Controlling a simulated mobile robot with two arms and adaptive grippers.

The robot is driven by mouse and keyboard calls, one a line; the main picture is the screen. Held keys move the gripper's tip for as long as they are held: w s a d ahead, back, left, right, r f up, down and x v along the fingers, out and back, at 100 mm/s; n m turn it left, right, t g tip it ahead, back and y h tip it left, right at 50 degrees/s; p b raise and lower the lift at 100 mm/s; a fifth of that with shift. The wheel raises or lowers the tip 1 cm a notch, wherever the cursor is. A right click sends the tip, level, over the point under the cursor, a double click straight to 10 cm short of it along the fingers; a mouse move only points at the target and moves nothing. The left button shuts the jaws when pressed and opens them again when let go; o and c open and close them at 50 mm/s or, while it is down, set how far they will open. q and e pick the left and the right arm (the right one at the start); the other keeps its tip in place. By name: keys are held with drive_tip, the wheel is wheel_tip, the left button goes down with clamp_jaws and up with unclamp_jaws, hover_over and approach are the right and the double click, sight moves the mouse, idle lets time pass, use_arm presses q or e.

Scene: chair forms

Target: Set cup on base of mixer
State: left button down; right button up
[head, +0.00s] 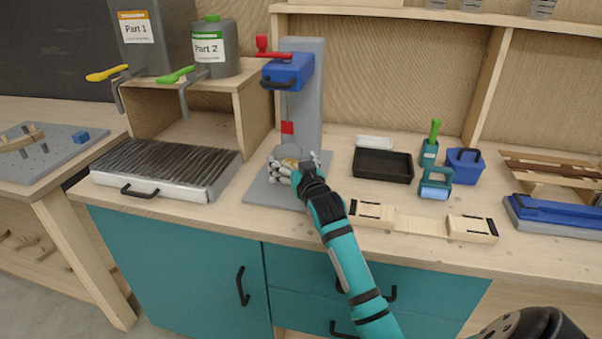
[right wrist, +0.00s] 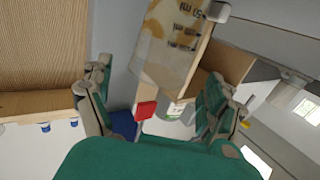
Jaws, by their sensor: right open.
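The mixer (head: 305,90) is a grey upright stand with a blue head, a red paddle (head: 287,127) hanging below it, and a flat grey base (head: 262,190). The cup (head: 290,151), clear with a tan tint, is over the base beneath the paddle. In the right wrist view the cup (right wrist: 172,50) shows ml markings. My right gripper (head: 294,166) is at the cup, low over the base. Its fingers are spread, also in the right wrist view (right wrist: 158,95). The gripper hides the cup's bottom, so I cannot tell whether it touches the base. My left gripper is not in view.
A grill-like box (head: 165,168) stands left of the mixer, with Part 1 (head: 146,40) and Part 2 (head: 212,50) dispensers on the shelf behind. To the right are a black tray (head: 383,166), a teal roller (head: 435,185), a blue bucket (head: 464,168) and a wooden piece (head: 420,224).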

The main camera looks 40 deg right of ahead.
drive_tip(key=v, duration=0.7)
drive_tip(key=shift+s+a, duration=0.15)
drive_tip(key=shift+s, duration=0.15)
